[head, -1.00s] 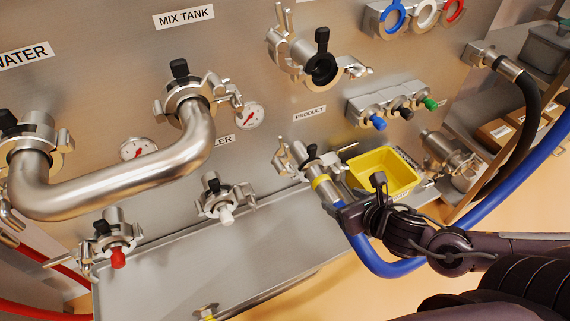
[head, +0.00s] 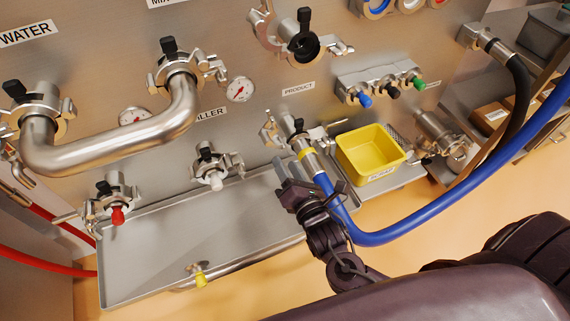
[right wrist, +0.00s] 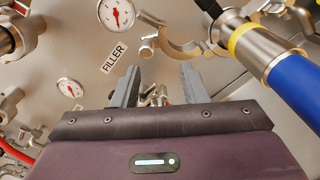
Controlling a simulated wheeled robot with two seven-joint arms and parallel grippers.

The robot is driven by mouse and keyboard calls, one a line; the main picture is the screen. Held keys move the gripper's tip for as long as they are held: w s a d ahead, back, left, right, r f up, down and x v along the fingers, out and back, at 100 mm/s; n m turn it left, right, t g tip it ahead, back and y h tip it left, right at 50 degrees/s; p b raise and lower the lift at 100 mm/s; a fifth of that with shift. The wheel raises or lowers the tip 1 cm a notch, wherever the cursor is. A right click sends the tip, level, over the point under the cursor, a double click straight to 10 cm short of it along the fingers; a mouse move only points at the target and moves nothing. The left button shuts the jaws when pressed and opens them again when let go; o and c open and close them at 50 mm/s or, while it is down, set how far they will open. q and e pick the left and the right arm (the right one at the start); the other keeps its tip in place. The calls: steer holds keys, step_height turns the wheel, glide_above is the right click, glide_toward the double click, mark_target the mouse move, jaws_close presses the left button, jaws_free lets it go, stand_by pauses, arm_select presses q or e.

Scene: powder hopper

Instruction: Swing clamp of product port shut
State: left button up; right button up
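The product port (head: 299,128) is on the steel panel under the PRODUCT label. The steel end of a blue hose (head: 345,222), with a yellow band, sits at this port. The port's clamp (head: 270,130) looks open, its free part swung out to the left of the hose end. In the right wrist view the open curved clamp (right wrist: 190,45) shows beyond the fingers, beside the hose end (right wrist: 257,48). My right gripper (right wrist: 160,85) is open and empty, left of and apart from the hose; it also shows in the head view (head: 284,170). My left gripper is out of view.
A yellow bin (head: 370,153) stands right of the hose. A steel tray (head: 200,235) runs below the ports. The filler port (head: 212,165) is to the left, and a bent steel pipe (head: 120,150) joins two upper ports. The blue hose loops up at the right.

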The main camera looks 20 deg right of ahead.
mark_target(269, 143)
steer(key=w+b, duration=0.1)
steer(key=w, duration=0.1)
steer(key=w+a+b, duration=0.1)
steer(key=w, duration=0.1)
steer(key=w+b, duration=0.2)
steer(key=shift+w+a+r, duration=0.1)
steer(key=shift+a+r, duration=0.2)
steer(key=shift+a, duration=0.05)
steer(key=shift+w+r+p, duration=0.15)
steer(key=shift+w+p, duration=0.15)
steer(key=shift+w, duration=0.2)
steer(key=shift+w+r+p, duration=0.15)
steer(key=shift+w+p, duration=0.15)
steer(key=shift+w, duration=0.6)
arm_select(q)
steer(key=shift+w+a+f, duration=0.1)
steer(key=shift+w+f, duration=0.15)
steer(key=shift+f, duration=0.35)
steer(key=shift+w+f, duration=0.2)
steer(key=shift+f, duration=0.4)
arm_select(e)
steer(key=shift+r, duration=0.1)
steer(key=shift+r+t, duration=0.1)
steer(key=shift+t, duration=0.2)
